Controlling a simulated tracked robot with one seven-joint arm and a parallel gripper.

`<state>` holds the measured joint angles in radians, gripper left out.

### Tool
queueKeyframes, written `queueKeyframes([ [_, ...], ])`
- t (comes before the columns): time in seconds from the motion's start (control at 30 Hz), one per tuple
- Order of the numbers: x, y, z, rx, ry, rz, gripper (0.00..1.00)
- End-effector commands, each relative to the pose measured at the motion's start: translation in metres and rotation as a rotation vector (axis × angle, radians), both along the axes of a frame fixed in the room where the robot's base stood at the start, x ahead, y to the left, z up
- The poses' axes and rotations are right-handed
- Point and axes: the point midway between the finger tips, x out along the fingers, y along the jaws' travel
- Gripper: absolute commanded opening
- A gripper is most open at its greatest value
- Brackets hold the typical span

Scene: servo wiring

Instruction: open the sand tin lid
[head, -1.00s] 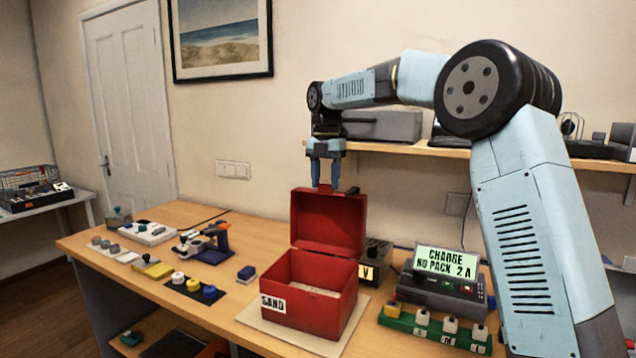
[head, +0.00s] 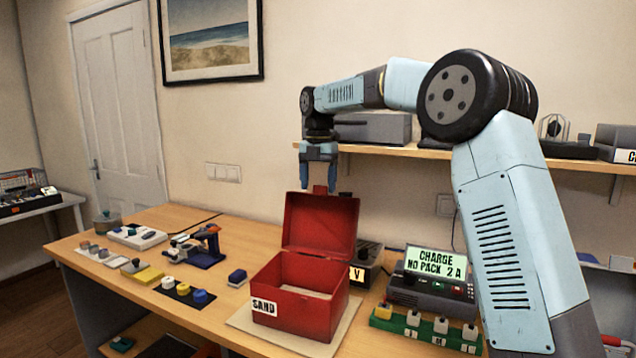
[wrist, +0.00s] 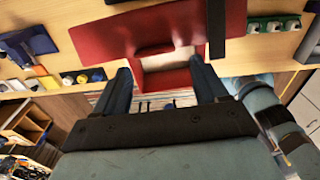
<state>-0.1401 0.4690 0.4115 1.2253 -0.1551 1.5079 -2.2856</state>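The red sand tin (head: 312,308) stands on a pale board on the workbench, with a "SAND" label on its front left. Its lid (head: 320,224) is swung up and stands nearly upright at the back, and pale sand (head: 306,291) shows inside. My gripper (head: 319,188) points down just above the lid's top edge. In the wrist view the two fingers (wrist: 160,75) are spread apart with nothing between them, and the red lid (wrist: 105,35) lies beyond them. Whether a finger touches the lid I cannot tell.
A charger with a lit display (head: 433,278) and a green block with switches (head: 425,328) stand right of the tin. A blue block (head: 237,278) and small tools lie left. A wall shelf (head: 400,152) runs behind my arm.

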Motion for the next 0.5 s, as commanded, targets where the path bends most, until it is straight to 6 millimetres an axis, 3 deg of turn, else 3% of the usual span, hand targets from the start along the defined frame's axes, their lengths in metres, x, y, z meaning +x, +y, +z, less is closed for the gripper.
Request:
queueKeyframes([
  [0.27, 0.0, 0.0, 0.003, 0.001, 0.0, 0.0, 0.72],
  [0.5, 0.002, 0.0, 0.032, 0.002, -0.003, 0.0, 0.72],
])
